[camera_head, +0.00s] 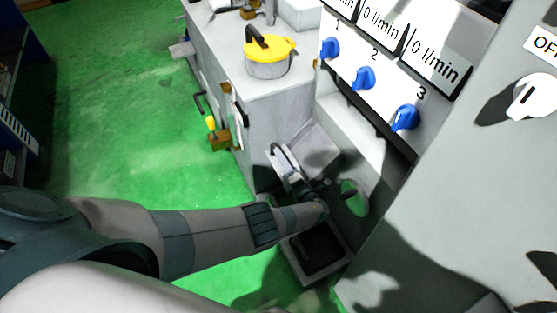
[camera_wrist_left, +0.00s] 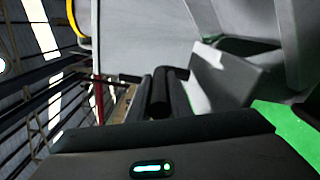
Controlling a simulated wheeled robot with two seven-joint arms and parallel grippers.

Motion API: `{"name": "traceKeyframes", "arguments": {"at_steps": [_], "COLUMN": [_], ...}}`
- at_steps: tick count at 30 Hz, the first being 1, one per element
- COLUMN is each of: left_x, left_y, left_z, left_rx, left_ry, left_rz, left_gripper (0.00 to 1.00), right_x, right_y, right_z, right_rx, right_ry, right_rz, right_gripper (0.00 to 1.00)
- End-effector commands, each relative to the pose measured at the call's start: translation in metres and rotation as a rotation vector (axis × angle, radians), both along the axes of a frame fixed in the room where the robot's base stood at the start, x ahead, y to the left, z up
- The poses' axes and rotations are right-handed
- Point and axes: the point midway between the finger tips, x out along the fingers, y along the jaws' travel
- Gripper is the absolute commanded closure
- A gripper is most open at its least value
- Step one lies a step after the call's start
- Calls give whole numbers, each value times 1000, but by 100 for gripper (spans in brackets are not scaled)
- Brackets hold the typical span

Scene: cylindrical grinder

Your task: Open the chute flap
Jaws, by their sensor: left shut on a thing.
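My left arm reaches in from the left in the head view, and my left gripper (camera_head: 284,160) is at the grey chute on the machine's side. The chute flap (camera_head: 317,148) is a light grey panel, tilted, just right of the gripper. In the left wrist view the dark fingers (camera_wrist_left: 158,92) are shut on a thin part beside the flap (camera_wrist_left: 222,78), probably its handle; the fingers hide most of it. A dark gap (camera_wrist_left: 247,46) shows beyond the flap's upper edge. How far the flap stands open is hard to tell. My right gripper is not in view.
An open dark bin (camera_head: 318,248) stands on the floor below my forearm. A grey cabinet with a yellow-lidded pot (camera_head: 269,57) stands behind. The panel with blue knobs (camera_head: 363,77) is to the right. Green floor (camera_head: 120,110) at the left is clear.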

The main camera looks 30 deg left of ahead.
Motion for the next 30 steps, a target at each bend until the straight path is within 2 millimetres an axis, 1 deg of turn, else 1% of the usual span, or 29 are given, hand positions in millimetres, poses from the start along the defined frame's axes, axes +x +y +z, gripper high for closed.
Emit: {"name": "traceKeyframes", "arguments": {"at_steps": [1,6,21,22,24,30], "left_x": [3,6,8,8,8,7], "left_y": [-1,-4,-6,-6,-6,-5], "left_z": [5,8,10,10,10,8], "left_rx": [0,1,0,0,0,0], "left_ry": [-5,-4,-6,-6,-5,-2], "left_rz": [-1,0,-1,-2,-2,-1], "left_gripper": [100,100,100,79,63,63], "right_x": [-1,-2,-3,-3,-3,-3], "right_y": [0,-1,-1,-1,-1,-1], "right_z": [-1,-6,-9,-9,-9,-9], "right_rx": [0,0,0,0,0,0], "right_ry": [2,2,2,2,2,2], "right_rz": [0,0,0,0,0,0], "right_gripper": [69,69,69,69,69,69]}}
